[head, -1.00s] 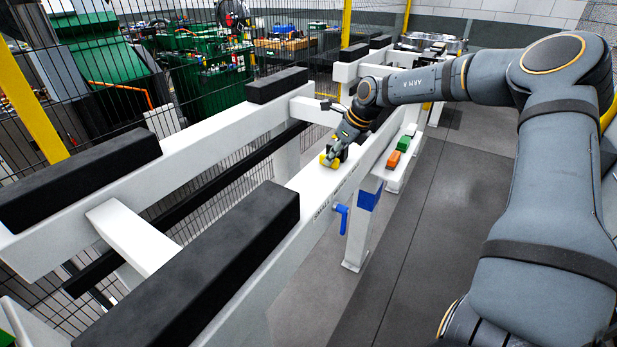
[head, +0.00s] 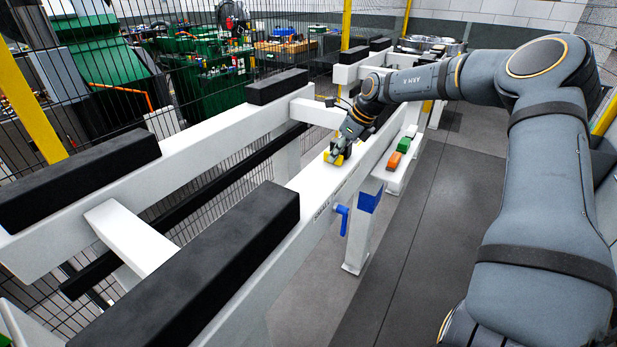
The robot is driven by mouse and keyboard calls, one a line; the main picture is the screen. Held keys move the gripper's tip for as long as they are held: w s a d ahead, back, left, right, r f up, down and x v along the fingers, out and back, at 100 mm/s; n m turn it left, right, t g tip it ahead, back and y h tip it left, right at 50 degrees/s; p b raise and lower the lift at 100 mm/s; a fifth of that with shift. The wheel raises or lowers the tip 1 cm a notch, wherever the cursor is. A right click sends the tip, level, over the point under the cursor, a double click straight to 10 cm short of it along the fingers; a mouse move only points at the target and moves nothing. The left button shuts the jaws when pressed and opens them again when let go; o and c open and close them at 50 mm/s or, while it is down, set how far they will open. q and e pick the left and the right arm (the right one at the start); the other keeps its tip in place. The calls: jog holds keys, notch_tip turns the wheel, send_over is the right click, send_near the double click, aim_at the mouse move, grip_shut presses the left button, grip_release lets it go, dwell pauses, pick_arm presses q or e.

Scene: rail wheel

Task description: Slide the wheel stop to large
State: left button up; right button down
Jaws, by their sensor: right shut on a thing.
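The yellow wheel stop (head: 331,158) sits on top of the near white rail (head: 313,179), beyond the long black pad. My right gripper (head: 341,153) reaches down from the far side and is shut on the stop, hiding part of it. Small lettering that appears to read "SMALL" is on the rail's side face, nearer to me than the stop. A blue lever (head: 343,219) hangs below the rail near this lettering. I cannot read a "large" mark. My left gripper is out of view.
Black pads (head: 205,262) lie on both white rails. A mesh fence and green bins stand at the left and back. The grey floor at right is clear.

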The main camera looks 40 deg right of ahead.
jog(key=shift+w+d+b, duration=0.25)
jog(key=shift+w+d, duration=0.05)
jog(key=shift+d, duration=0.45)
jog(key=shift+w+d+b, duration=0.2)
jog(key=shift+w+d, duration=0.1)
jog(key=shift+d, duration=0.4)
jog(key=c, duration=1.3)
grip_release()
jog(key=shift+c, duration=0.2)
jog(key=shift+o, duration=0.9)
jog(key=shift+a+r, duration=0.1)
jog(key=shift+r, duration=0.05)
jog(key=shift+r, duration=0.1)
